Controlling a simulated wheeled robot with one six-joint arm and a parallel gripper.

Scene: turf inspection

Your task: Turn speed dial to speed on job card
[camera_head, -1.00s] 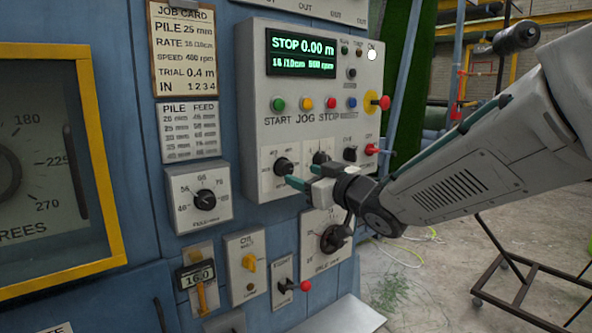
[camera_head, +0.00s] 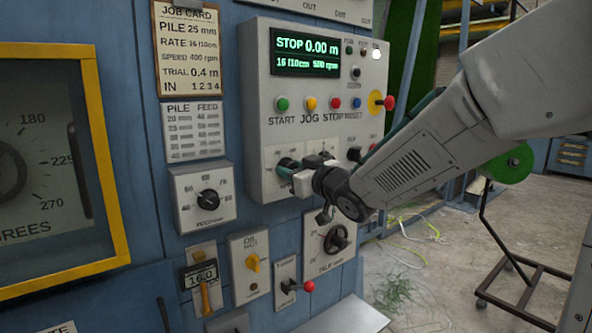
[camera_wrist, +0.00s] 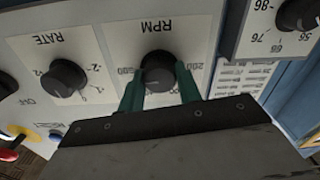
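The speed dial is a black knob under an upside-down RPM label in the wrist view (camera_wrist: 158,68). In the head view it is mostly hidden behind my gripper (camera_head: 286,167). The two green fingers stand on either side of the knob, parted. Small gaps seem to show, and I cannot tell whether either finger touches it. The job card (camera_head: 187,50) reads SPEED 400 rpm. The green display (camera_head: 305,53) reads STOP, 0.00 m, 16/10cm and what looks like 500 rpm.
The RATE knob (camera_wrist: 63,78) is beside the RPM dial.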

